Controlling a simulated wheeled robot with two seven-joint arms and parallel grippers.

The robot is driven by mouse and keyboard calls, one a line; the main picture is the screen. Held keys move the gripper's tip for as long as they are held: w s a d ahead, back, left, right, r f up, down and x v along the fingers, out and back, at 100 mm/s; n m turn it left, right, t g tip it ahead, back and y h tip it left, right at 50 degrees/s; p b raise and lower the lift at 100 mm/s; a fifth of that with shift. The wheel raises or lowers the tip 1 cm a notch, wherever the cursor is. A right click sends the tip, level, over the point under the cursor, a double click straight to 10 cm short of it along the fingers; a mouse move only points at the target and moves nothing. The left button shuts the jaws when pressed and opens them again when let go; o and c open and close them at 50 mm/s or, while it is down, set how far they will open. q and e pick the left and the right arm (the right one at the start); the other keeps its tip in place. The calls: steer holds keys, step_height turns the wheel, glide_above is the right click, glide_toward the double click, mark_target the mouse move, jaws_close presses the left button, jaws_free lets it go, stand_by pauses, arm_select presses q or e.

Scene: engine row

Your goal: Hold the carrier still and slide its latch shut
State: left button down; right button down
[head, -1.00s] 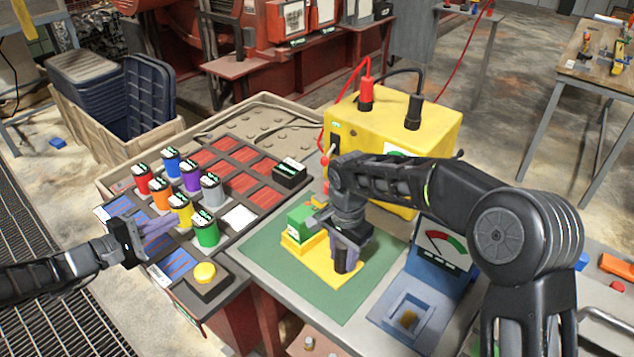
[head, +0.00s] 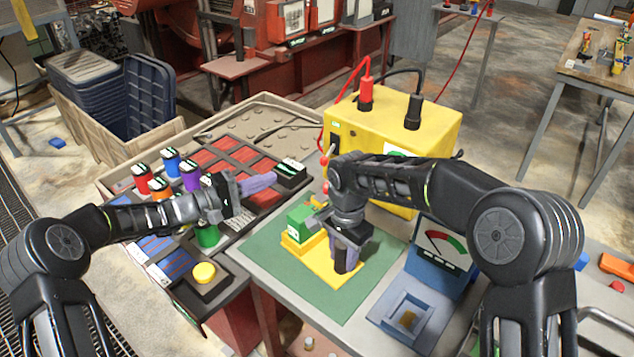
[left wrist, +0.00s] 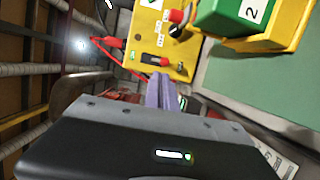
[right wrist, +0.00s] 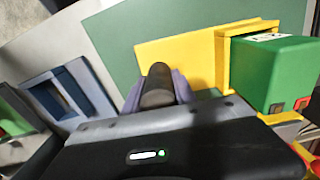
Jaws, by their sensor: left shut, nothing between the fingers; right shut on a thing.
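The yellow carrier (head: 318,262) lies on a green mat with a green block (head: 299,222) in its raised end. In the right wrist view the carrier's flat plate (right wrist: 185,60) and the green block (right wrist: 285,75) show close up. My right gripper (head: 346,258) is shut on a dark rounded post (right wrist: 158,85) at the plate. A small yellow piece (head: 319,201) beside the green block may be the latch; its position is unclear. My left gripper (head: 260,183) is shut and empty, left of the carrier and apart from it. Its closed fingers (left wrist: 163,95) point toward the yellow box.
A yellow box (head: 400,135) with red and black leads stands behind the carrier. A blue meter unit (head: 440,250) is at right. The mat's front (head: 290,290) is clear.

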mark_target(325, 191)
arm_select(q)
steer(key=d, duration=0.2)
steer(key=d+m, duration=0.1)
steer(key=shift+s+d+f+h, duration=0.1)
steer(key=shift+s+f+h, duration=0.1)
steer(key=shift+s+h, duration=0.2)
steer(key=shift+g, duration=0.4)
steer(key=w+d, duration=0.1)
steer(key=d, duration=0.8)
steer(key=shift+w+d, duration=0.15)
steer(key=shift+d, duration=0.05)
